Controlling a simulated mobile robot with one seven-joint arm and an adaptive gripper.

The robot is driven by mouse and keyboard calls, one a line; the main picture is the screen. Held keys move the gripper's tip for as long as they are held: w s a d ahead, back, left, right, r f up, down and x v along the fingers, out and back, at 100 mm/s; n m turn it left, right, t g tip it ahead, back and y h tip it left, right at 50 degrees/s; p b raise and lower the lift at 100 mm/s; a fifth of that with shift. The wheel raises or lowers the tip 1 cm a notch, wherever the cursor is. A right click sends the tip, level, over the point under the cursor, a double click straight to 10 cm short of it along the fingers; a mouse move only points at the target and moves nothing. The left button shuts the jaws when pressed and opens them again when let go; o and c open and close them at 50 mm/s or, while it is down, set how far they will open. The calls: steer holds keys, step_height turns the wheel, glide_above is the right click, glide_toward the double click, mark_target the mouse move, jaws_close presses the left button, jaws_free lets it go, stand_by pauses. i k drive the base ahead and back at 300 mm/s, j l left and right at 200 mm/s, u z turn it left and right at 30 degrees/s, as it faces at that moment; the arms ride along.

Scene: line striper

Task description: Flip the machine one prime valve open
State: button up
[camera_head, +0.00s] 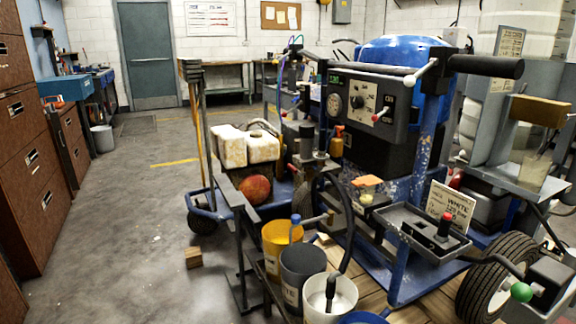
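A line striper with a blue tank (403,60) and a blue frame stands right of centre. Its dark control panel (368,98) carries a round gauge (334,105) and a knob (358,102). A small lever with a red tip (379,116) sits at the panel's lower right. A lever with a white tip (410,80) sits by the handlebar above it. A second machine (307,140) with levers stands behind to the left. No label I can read marks the prime valve, so I cannot tell which lever it is or its position. My gripper is not in view.
Yellow (279,250), dark (302,275) and white (330,298) buckets stand in front of the striper. A wood block (193,257) lies on the floor. The left aisle is mostly clear.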

mark_target(293, 168)
steer(key=i+j+z, duration=0.15)
steer(key=j, duration=0.2)
steer(key=i+j+z, duration=0.3)
steer(key=i+j, duration=0.15)
steer(key=j, duration=0.25)
steer(key=i+j+z, duration=0.2)
steer(key=j, duration=0.2)
steer(key=i+j+z, duration=0.15)
steer(key=j, duration=0.25)
steer(key=i+j+u, duration=0.25)
steer(key=i+j, duration=0.4)
